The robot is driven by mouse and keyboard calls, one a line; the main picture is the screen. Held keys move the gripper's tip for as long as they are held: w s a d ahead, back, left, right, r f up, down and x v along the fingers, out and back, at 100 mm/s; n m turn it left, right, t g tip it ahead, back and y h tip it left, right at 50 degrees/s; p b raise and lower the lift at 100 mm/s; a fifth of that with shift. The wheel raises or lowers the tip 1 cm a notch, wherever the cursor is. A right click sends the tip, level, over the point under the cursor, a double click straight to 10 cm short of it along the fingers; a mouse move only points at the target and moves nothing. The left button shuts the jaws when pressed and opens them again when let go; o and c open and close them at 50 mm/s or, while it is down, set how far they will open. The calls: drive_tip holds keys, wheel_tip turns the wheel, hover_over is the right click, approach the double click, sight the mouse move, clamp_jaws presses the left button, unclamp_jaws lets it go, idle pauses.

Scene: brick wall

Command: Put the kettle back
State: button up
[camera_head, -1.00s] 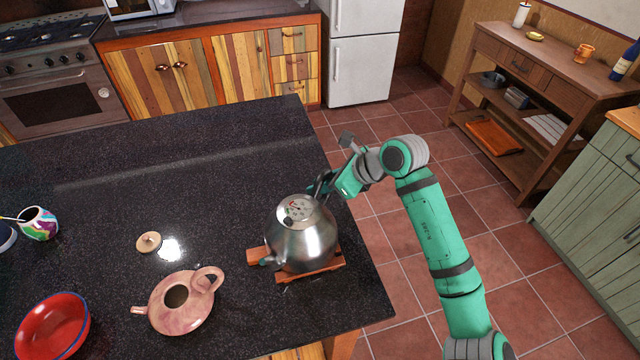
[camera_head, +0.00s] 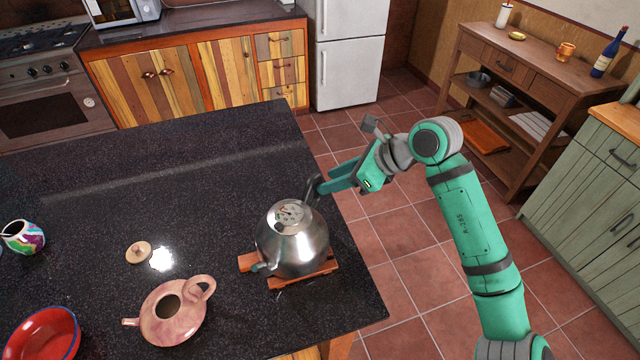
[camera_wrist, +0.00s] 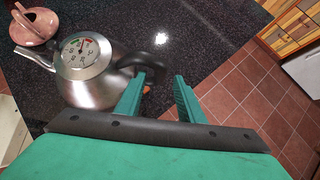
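The kettle (camera_head: 292,245) is round and silver with a dial on top. It stands upright on a wooden trivet (camera_head: 328,267) near the counter's right edge, spout toward the lower left. The kettle also shows at the left of the wrist view (camera_wrist: 88,85), with its dark handle (camera_wrist: 146,62) toward my gripper. My gripper (camera_head: 324,186) is at the handle side of the kettle. In the wrist view my gripper (camera_wrist: 160,80) has its green fingers apart with nothing held between them. The handle lies just beyond the tips, nearer the left finger; I cannot tell whether they touch.
A pink teapot (camera_head: 170,315) stands left of the kettle, with a small lid (camera_head: 138,252) behind it. A red bowl (camera_head: 42,335) and a colourful cup (camera_head: 24,238) are farther left. The back of the dark counter (camera_head: 180,190) is clear. Tiled floor lies to the right.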

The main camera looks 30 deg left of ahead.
drive_tip(key=shift+v, duration=1.5)
